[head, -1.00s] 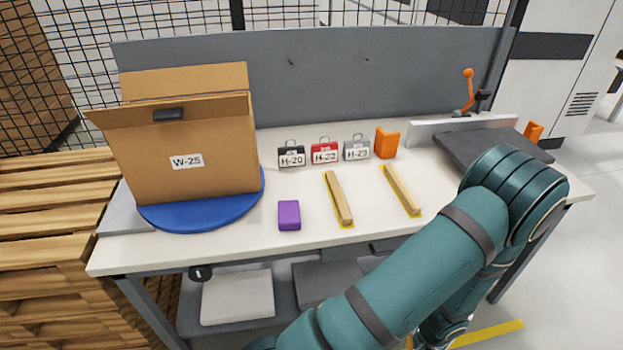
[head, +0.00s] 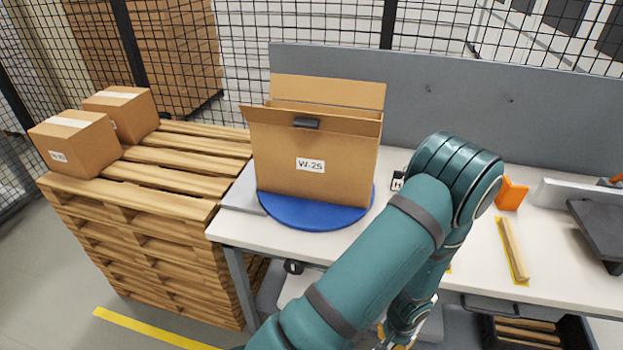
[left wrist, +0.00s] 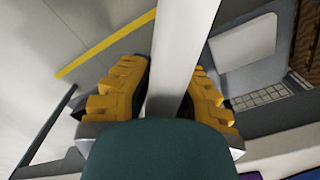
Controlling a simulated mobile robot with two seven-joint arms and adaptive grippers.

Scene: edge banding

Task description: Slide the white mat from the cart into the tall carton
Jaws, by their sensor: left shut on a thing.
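The tall carton (head: 345,165), labelled W-25, stands upright on a blue round plate (head: 305,214) on the table, with its top flaps open. My left gripper (head: 402,334) is low at the bottom of the head view, in front of the table edge and right of the carton, mostly hidden by my arm. In the left wrist view, its yellow fingers (left wrist: 168,95) are shut on a long, thin, pale strip, which looks like the white mat (left wrist: 185,42). The mat's far end is out of view. The cart cannot be made out. My right gripper is not in view.
A wooden pallet stack (head: 140,205) with small cartons (head: 75,145) stands left of the table. A pale flat piece (left wrist: 243,45) lies on the lower shelf. A grey panel backs the table.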

